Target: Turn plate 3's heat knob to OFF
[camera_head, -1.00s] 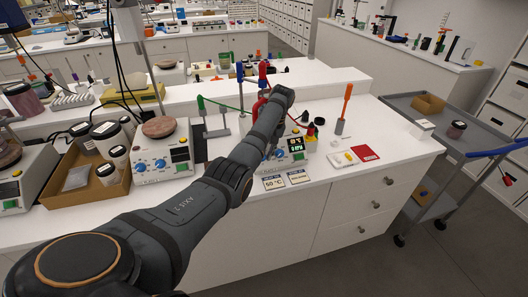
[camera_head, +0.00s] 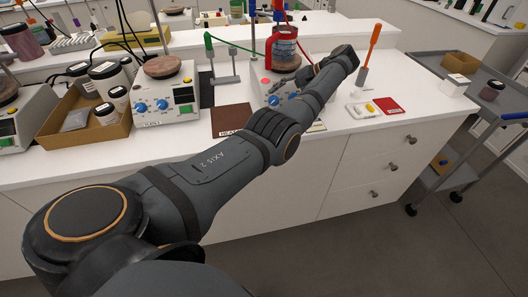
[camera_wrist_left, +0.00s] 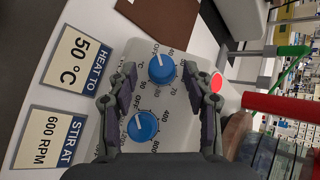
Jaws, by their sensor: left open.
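The third hot plate from the left (camera_head: 258,92) stands on the white bench, partly hidden behind my left arm. Its face (camera_wrist_left: 182,133) fills the middle of the left wrist view. The blue heat knob (camera_wrist_left: 162,68), marked °C, lies just beyond and between my left fingertips. The blue stir knob (camera_wrist_left: 142,126) is nearer, between the fingers. My left gripper (camera_wrist_left: 165,78) is open and empty, one finger on each side of the knobs; I cannot tell if it touches. The heat knob's exact setting is hard to read. My right gripper is not in view.
A glass vessel with a red band (camera_head: 285,50) stands on the plate. A red rod (camera_wrist_left: 280,108) and green-tipped stand are close to the gripper. Cards reading 50 °C (camera_wrist_left: 72,62) and 600 RPM (camera_wrist_left: 48,137) lie before the plate. An orange-handled tool (camera_head: 369,50) stands right.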

